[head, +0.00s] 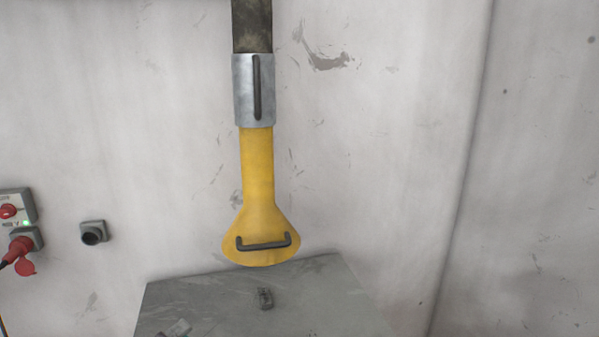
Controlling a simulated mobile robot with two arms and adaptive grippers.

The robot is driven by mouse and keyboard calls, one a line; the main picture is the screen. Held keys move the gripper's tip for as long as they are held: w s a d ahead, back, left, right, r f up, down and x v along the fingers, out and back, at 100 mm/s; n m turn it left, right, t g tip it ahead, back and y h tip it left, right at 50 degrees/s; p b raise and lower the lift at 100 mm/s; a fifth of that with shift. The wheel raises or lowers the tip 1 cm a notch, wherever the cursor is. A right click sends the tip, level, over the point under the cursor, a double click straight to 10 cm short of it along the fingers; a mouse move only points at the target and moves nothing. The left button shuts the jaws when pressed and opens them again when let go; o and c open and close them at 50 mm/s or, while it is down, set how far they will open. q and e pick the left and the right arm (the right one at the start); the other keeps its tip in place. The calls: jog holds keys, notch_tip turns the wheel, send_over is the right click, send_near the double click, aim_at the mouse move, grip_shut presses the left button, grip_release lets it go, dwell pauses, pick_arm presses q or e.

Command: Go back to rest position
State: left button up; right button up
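Neither of my grippers shows in the head view. A yellow funnel-ended tube (258,180) hangs in front of the wall, with a dark horizontal handle (263,243) on its flared lower end. A grey metal collar (253,90) with a dark vertical handle (257,88) sits above it, on a dark pipe (252,25) that runs out of the top of the picture.
A grey table or block top (310,300) lies below the funnel, with a small dark object (265,298) on it. A light grey object (178,328) is cut off at the bottom edge. At left are a red-plugged socket box (22,240) and a round wall fitting (92,234).

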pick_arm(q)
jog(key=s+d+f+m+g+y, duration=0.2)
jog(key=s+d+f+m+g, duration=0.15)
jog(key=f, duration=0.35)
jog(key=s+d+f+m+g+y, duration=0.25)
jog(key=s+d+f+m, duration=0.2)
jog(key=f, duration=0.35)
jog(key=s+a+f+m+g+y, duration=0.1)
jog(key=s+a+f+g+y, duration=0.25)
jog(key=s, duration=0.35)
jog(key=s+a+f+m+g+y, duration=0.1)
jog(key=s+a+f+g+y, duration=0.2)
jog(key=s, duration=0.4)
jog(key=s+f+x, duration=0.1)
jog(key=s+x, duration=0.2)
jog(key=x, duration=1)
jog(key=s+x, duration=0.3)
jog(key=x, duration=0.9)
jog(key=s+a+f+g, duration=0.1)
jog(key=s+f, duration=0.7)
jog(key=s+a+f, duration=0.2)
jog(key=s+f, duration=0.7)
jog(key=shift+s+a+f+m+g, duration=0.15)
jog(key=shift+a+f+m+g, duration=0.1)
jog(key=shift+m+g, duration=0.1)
